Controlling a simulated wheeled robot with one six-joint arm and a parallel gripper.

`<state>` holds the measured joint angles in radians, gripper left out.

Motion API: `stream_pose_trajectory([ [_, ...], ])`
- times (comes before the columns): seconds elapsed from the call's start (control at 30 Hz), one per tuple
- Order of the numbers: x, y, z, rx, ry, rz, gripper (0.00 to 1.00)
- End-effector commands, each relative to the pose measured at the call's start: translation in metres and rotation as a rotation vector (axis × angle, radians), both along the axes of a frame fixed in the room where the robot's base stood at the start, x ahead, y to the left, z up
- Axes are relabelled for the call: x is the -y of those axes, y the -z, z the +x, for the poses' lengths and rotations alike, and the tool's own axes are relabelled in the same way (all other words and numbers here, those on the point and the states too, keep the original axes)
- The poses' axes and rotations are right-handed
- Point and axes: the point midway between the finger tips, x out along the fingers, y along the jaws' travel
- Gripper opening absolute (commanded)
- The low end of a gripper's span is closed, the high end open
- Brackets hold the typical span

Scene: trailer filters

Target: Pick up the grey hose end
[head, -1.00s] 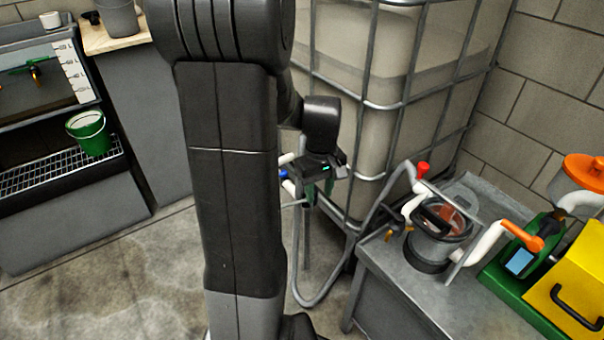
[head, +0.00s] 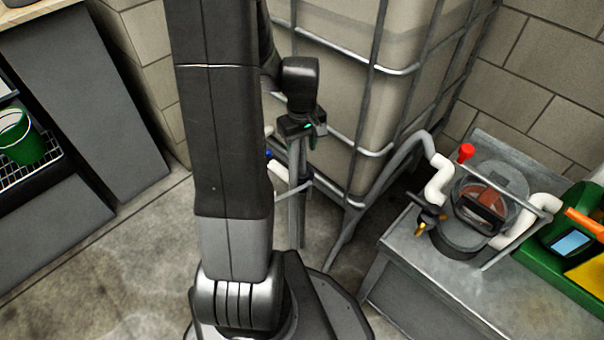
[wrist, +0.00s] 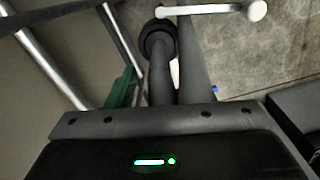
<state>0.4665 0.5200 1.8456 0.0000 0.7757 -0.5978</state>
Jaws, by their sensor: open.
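A grey hose (head: 402,152) leaves a white elbow on the bench and drops left beside the caged tank. Its lower run passes behind my arm's base, and I cannot clearly make out its free end in the head view. My gripper (head: 313,136) is beside the tank cage, above a grey upright post (head: 297,195). In the wrist view a green finger (wrist: 121,90) shows at the left. Beyond the gripper body are grey tube-like shapes, one with a black ring (wrist: 158,38); I cannot tell whether this is the hose end. I see nothing held.
The caged tank (head: 345,110) stands close behind my gripper. A metal bench (head: 425,275) with a filter housing (head: 465,235) is at right. A white pipe (wrist: 210,10) crosses the top of the wrist view. A green bucket (head: 22,140) is far left. Floor at left is clear.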

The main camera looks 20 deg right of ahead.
Motion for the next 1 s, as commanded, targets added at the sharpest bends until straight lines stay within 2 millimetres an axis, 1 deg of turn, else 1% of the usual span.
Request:
stream_pose_trajectory([
  [0.17,0.0,0.014,0.0,-0.002,0.0,0.002,0.47],
  [0.4,0.0,0.05,0.002,-0.002,0.0,0.001,0.47],
  [0.5,0.001,0.054,0.002,-0.001,0.0,0.0,0.47],
  [0.67,0.0,0.052,0.002,0.0,0.0,0.0,0.47],
  [0.7,0.0,0.052,0.002,0.0,0.0,0.0,0.44],
  [0.77,0.001,0.052,0.002,0.0,0.0,0.0,0.32],
  [0.9,0.0,0.052,0.002,0.0,0.0,0.0,0.04],
  [0.93,0.0,0.052,0.002,0.0,0.0,0.0,0.0],
  [1.0,0.001,0.052,0.002,0.0,0.0,0.0,0.0],
])
